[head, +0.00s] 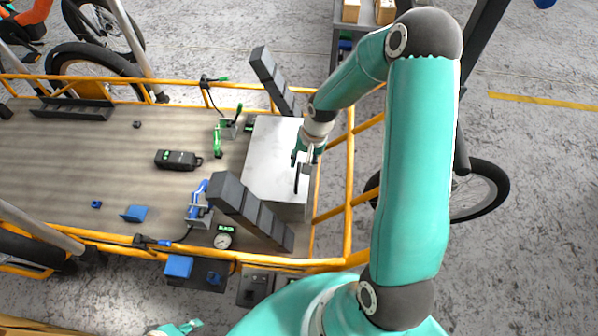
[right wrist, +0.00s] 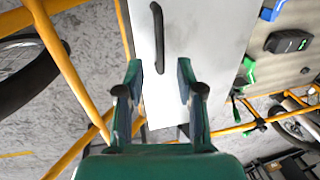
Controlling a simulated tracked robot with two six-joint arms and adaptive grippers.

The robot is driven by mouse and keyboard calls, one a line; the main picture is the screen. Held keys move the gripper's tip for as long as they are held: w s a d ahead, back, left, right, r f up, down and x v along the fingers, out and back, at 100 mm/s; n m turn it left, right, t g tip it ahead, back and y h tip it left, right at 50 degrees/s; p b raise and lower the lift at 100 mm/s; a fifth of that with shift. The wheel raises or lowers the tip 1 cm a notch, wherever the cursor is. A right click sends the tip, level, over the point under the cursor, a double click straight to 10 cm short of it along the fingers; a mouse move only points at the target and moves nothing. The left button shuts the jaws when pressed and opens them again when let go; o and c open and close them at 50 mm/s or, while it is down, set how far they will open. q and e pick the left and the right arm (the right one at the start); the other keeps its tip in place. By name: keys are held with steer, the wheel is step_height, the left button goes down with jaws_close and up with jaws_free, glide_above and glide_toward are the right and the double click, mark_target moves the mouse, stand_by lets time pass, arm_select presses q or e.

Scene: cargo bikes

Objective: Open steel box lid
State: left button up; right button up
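The steel box (head: 272,150) sits at the right end of the cargo bed, its pale flat lid shut. A dark bar handle (head: 297,178) is on the lid near its right edge. In the right wrist view the handle (right wrist: 158,38) lies ahead of the fingers, on the pale lid (right wrist: 198,45). My right gripper (head: 305,157) is over the lid's right side, close to the handle. Its fingers (right wrist: 158,75) are apart with nothing between them; whether they touch the lid is unclear. A teal piece of my left gripper (head: 176,328) shows at the bottom edge, mostly cut off.
Dark stepped blocks (head: 250,207) stand against the box's front side, and others (head: 275,80) behind it. Orange rails (head: 348,190) frame the bed. A blue clamp (head: 198,205), green clamp (head: 218,138) and black device (head: 177,160) lie to the left. The bed's middle is mostly clear.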

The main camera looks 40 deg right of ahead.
mark_target(298, 174)
steer(key=f, duration=0.3)
steer(key=f+b, duration=0.1)
steer(key=f, duration=0.1)
steer(key=shift+w+a, duration=0.3)
steer(key=shift+w, duration=0.1)
jaws_close()
